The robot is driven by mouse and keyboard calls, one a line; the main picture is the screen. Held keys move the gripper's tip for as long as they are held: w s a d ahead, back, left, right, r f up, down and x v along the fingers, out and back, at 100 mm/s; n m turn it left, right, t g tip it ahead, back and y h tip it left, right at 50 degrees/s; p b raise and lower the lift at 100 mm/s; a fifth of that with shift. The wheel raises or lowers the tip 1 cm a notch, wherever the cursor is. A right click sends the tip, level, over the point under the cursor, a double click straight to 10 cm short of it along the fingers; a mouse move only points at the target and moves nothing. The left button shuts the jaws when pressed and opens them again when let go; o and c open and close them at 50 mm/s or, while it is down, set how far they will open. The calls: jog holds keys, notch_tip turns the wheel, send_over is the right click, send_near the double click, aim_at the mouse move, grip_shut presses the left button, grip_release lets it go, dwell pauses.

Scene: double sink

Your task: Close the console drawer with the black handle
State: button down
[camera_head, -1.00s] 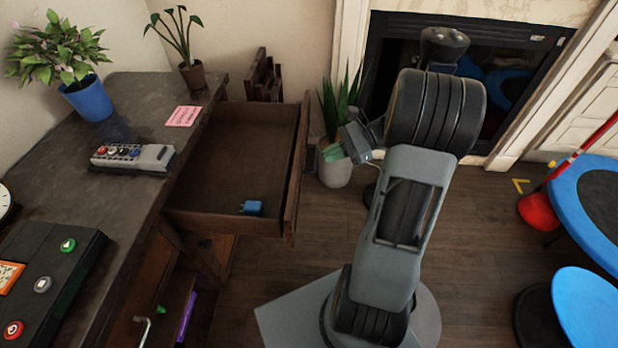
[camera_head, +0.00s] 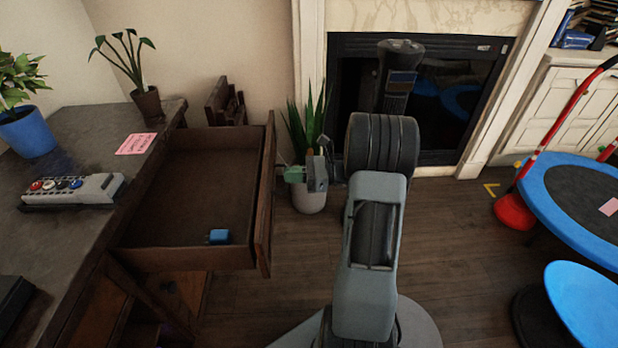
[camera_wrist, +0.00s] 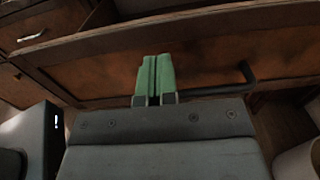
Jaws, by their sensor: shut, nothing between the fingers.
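The console drawer (camera_head: 185,195) is pulled out from the dark console on the left side of the head view, with a small blue object (camera_head: 218,237) inside it. Its wooden front panel (camera_head: 265,200) faces right, toward my arm. In the wrist view the drawer front (camera_wrist: 205,62) spans the picture, and its black handle (camera_wrist: 240,78) is right of my fingers. My gripper (camera_head: 290,174) is just right of the drawer front in the head view. Its green fingers (camera_wrist: 153,75) are together and empty, pointing at the panel; whether they touch it I cannot tell.
The console top (camera_head: 75,150) holds a grey button box (camera_head: 72,191), a pink note (camera_head: 136,144) and potted plants. A potted plant (camera_head: 309,195) stands on the floor behind my gripper. A blue trampoline (camera_head: 560,205) is at the right. Floor between is clear.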

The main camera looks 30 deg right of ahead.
aim_at(269, 175)
jog(key=shift+b+x, duration=0.45)
jog(key=shift+x, duration=1.35)
jog(key=shift+a, duration=0.1)
jog(key=shift+w, duration=0.1)
